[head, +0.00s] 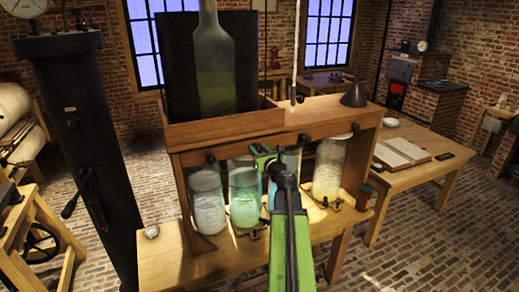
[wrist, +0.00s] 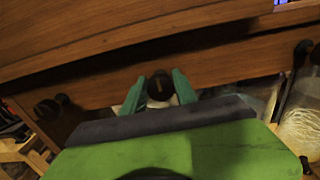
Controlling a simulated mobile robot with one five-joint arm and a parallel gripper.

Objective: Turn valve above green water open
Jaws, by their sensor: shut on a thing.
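The jar of green water (head: 244,200) stands on the shelf of the wooden stand, second from the left. My gripper (head: 262,151) is at the front board above it. In the wrist view my gripper's green fingers (wrist: 159,92) are closed on both sides of a dark valve knob (wrist: 160,89) on this board. In the head view the gripper hides this knob. How far the valve is turned cannot be told.
A pale jar (head: 207,202) stands left of the green one, a yellowish jar (head: 328,168) to the right. Other valve knobs show at the left (wrist: 52,106) and right (wrist: 303,52) of the board. A large bottle (head: 215,70) stands above.

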